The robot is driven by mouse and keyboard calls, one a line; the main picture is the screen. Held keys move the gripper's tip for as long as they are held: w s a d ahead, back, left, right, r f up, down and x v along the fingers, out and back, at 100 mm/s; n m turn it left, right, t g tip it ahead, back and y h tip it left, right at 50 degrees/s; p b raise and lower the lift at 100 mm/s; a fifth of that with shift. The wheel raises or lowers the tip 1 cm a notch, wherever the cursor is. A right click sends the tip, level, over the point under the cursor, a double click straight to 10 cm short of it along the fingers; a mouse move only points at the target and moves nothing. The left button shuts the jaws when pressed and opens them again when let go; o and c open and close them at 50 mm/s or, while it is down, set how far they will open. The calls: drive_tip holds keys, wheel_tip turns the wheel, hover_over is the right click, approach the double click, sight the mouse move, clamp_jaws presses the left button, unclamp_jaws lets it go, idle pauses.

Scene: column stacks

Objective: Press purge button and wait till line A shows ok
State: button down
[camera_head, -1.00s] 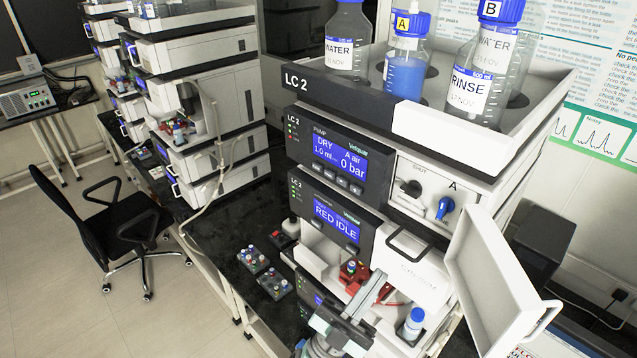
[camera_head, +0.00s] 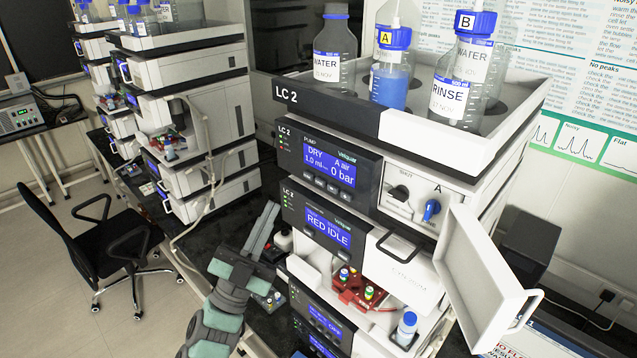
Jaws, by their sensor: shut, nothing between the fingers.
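To the right are a black knob by "SHUT" (camera_head: 399,193) and a blue knob (camera_head: 431,209) under the letter "A". My gripper (camera_head: 268,217) is shut and empty, pointing up, to the left of and below the pump module, apart from it.
Bottles marked WATER (camera_head: 333,60), A (camera_head: 391,75) and RINSE B (camera_head: 463,80) stand in the top tray. A module below shows "RED IDLE" (camera_head: 328,229). An open white door (camera_head: 487,262) juts out at right. A chair (camera_head: 110,240) stands left.

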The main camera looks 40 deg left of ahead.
drive_tip(key=b, duration=0.3)
approach(321, 170)
drive_tip(key=shift+w+a+r, duration=0.1)
drive_tip(key=shift+w+r, duration=0.4)
drive_tip(key=shift+r, duration=0.3)
drive_tip(key=shift+w+a+r, duration=0.1)
drive_tip(key=shift+w+r, duration=0.4)
drive_tip(key=shift+r, duration=0.35)
drive_tip(key=shift+w+d, duration=0.1)
idle(0.6)
drive_tip(key=shift+w, duration=0.3)
drive_tip(key=shift+w+b, duration=0.4)
drive_tip(key=shift+b, duration=0.05)
idle(0.5)
idle(0.3)
drive_tip(key=shift+s, duration=0.8)
drive_tip(key=shift+s+a+p, duration=0.15)
drive_tip(key=shift+s+p, duration=0.1)
drive_tip(key=shift+s, duration=1)
drive_tip(key=shift+s+a+p, duration=0.15)
drive_tip(key=shift+s+p, duration=0.05)
drive_tip(key=shift+s, duration=1.05)
